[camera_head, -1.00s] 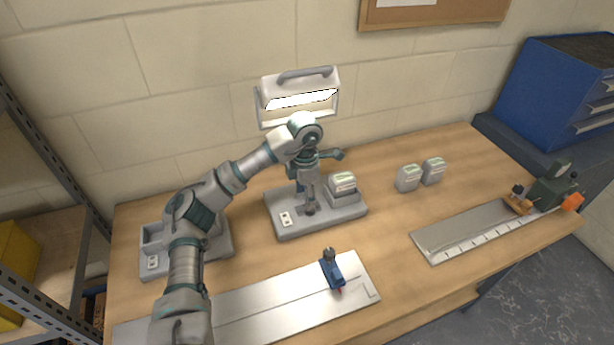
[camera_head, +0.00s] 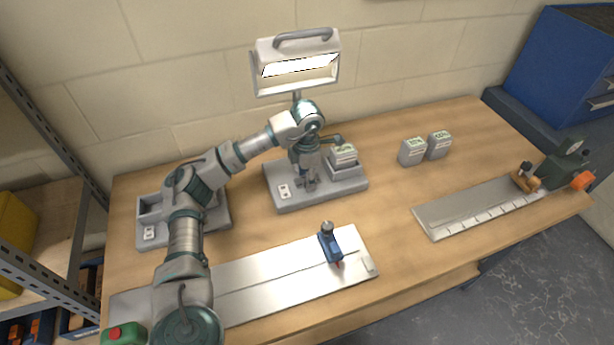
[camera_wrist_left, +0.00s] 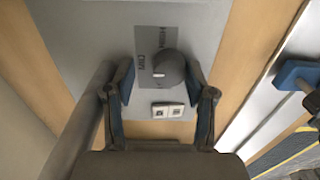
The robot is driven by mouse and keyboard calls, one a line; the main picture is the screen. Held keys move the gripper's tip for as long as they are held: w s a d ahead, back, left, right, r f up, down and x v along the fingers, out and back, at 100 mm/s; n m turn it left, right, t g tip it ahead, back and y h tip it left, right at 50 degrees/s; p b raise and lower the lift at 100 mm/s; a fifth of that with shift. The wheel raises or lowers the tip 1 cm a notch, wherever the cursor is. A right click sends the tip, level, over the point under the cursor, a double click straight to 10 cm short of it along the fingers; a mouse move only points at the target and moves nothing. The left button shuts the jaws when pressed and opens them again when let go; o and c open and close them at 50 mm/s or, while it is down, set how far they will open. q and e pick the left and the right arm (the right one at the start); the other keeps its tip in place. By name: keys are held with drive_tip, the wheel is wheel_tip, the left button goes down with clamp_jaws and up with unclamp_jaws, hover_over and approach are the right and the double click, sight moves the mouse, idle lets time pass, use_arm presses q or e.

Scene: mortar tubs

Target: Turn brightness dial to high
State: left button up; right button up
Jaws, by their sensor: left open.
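The work lamp has a white lit head (camera_head: 297,65) on a post above a grey base (camera_head: 335,192) on the bench. In the left wrist view, a dark round dial (camera_wrist_left: 170,68) with a light pointer mark sits on the grey panel, beside a printed label plate whose small text is hard to read. The pointer mark faces the lower left. My left gripper (camera_wrist_left: 159,72) is open, with one finger on each side of the dial; I cannot tell whether they touch it. In the head view the left gripper (camera_head: 308,182) hides the dial. My right gripper is not in view.
A white two-part switch (camera_wrist_left: 168,110) is near the dial. A battery pack (camera_head: 343,157) sits on the lamp base. Two more packs (camera_head: 412,152) stand to the right. A second grey base (camera_head: 153,236) is at left. A metal plate with a blue clamp (camera_head: 331,246) lies in front.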

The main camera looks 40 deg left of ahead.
use_arm(q)
drive_tip(key=shift+d, duration=0.4)
drive_tip(key=shift+w+d+r, duration=0.1)
drive_tip(key=shift+d+r, duration=0.1)
drive_tip(key=shift+d, duration=0.15)
drive_tip(key=c, duration=0.4)
drive_tip(key=shift+d, duration=0.15)
drive_tip(key=c, duration=0.4)
clamp_jaws()
drive_tip(key=shift+a+f, duration=0.15)
drive_tip(key=shift+a, duration=0.45)
drive_tip(key=shift+d, duration=0.3)
drive_tip(key=shift+a, duration=0.15)
